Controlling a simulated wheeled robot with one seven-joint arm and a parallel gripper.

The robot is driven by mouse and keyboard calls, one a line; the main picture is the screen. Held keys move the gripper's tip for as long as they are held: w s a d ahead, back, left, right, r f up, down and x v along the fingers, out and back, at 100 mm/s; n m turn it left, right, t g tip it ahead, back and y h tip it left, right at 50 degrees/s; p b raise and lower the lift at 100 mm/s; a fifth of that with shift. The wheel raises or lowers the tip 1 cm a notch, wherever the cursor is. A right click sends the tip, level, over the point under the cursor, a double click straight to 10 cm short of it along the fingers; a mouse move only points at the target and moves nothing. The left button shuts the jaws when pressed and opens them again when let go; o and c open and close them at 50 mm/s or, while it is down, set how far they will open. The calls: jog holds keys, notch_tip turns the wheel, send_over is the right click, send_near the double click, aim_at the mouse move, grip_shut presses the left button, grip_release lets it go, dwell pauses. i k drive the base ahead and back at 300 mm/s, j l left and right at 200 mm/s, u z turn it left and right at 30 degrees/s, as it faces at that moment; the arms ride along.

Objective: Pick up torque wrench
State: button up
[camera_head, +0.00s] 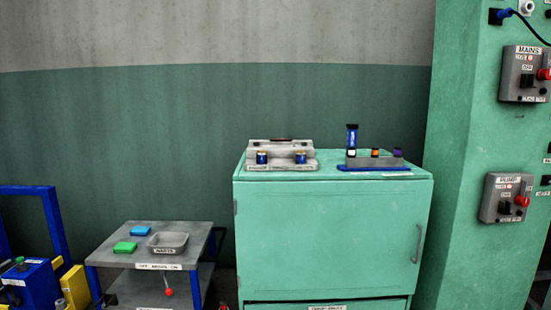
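I cannot make out a torque wrench for certain in the head view. An upright tool with a blue and black handle (352,138) stands in a grey holder on a blue base (374,169), on top of the green cabinet (333,223). It is too small to tell whether it is the torque wrench. Two short pieces with orange and dark purple tops stand beside it in the same holder. My gripper is not in view.
A grey fixture (281,150) with two blue cylinders sits left of the holder. A low grey cart (110,257) carries a tray (168,242) and blue and green blocks. A green panel with control boxes (507,198) stands right. Blue-framed equipment (30,283) stands left.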

aim_at(352, 131)
jog(key=i+l+u, duration=0.25)
jog(key=i, duration=0.25)
jog(key=i+l+u, duration=0.25)
jog(key=i, duration=0.2)
